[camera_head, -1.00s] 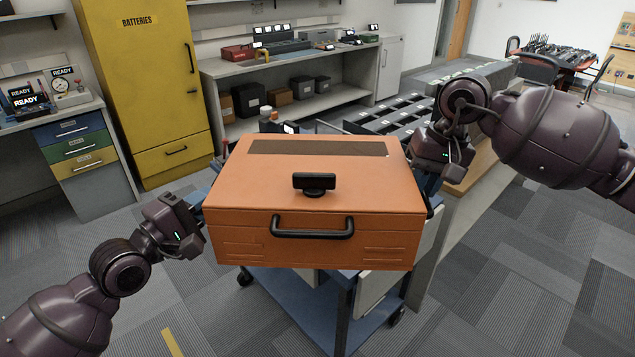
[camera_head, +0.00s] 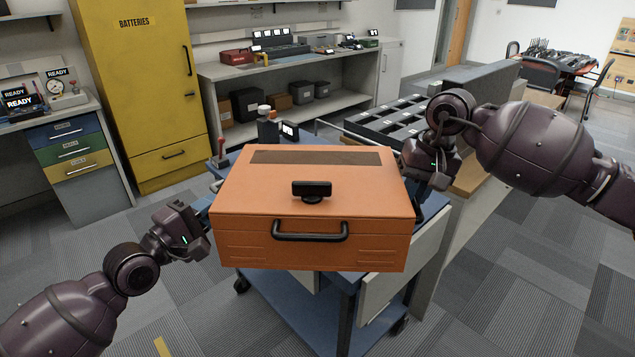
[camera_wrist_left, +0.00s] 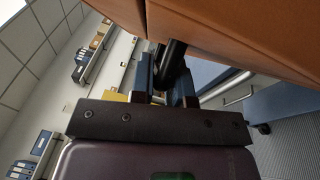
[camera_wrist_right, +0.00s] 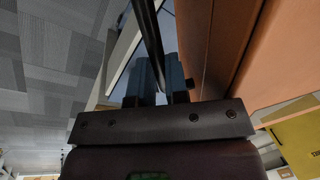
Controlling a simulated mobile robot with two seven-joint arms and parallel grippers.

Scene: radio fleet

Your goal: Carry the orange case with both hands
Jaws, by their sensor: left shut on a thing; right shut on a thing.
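The orange case (camera_head: 312,205) is shut and level in the head view, with a black front handle (camera_head: 310,231) and a dark strip on its lid. My left gripper (camera_head: 203,214) is at the case's left side; in the left wrist view its fingers (camera_wrist_left: 167,85) are shut on a black side handle (camera_wrist_left: 172,62). My right gripper (camera_head: 420,180) is at the right side; in the right wrist view its fingers (camera_wrist_right: 158,80) are shut on a black handle bar (camera_wrist_right: 150,40). The case's underside is hidden, so I cannot tell if it touches the cart.
A blue wheeled cart (camera_head: 300,309) is beneath and behind the case, with small items on its far end. A bench with grey divided trays (camera_head: 388,127) is at the back right. A yellow battery cabinet (camera_head: 140,90) stands back left. Carpet (camera_head: 520,270) is clear at right.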

